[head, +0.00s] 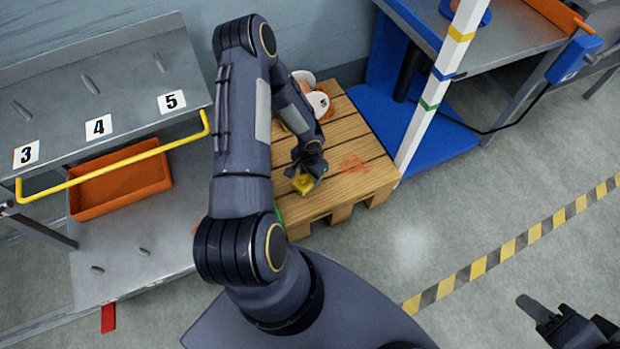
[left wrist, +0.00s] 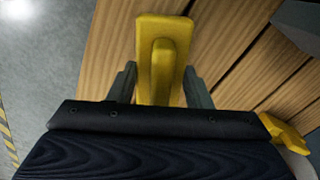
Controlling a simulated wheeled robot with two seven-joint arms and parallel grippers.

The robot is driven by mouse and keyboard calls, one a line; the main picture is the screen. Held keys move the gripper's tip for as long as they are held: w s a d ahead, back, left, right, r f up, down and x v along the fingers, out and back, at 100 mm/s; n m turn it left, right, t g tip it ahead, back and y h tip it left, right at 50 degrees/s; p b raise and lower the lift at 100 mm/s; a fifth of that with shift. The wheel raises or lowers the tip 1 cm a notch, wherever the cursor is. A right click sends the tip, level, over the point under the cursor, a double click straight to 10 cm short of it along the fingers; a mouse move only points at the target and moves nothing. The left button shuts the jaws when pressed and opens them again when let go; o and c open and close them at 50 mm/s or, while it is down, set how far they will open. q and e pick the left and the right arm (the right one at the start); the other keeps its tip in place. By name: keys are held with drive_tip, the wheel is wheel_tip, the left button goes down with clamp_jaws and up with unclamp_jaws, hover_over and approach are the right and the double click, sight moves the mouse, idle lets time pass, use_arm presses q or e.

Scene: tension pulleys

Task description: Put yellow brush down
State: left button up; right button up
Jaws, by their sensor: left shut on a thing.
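The yellow brush (head: 303,184) is at my left gripper (head: 309,176), over the wooden pallet (head: 345,185). In the left wrist view the yellow brush (left wrist: 162,60) stands between the two fingers of my left gripper (left wrist: 163,85), which is shut on it. I cannot tell whether the brush touches the pallet boards. My right gripper (head: 575,328) is at the lower right corner over the floor, partly cut off; its jaws are unclear.
On the pallet lie an orange and white item (head: 318,103) and another yellow piece (left wrist: 285,132). A reddish stain (head: 352,164) marks bare boards. A white striped post (head: 435,90) stands at the pallet's right. A numbered shelf (head: 90,90) with an orange bin (head: 120,188) is left.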

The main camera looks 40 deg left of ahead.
use_arm(q)
wheel_tip(320, 180, down, 2)
drive_tip(key=shift+d+f, duration=0.1)
drive_tip(key=shift+f, duration=0.15)
drive_tip(key=shift+f+b, duration=0.15)
drive_tip(key=shift+b, duration=0.25)
drive_tip(key=o, duration=1.2)
drive_tip(key=shift+c, duration=0.2)
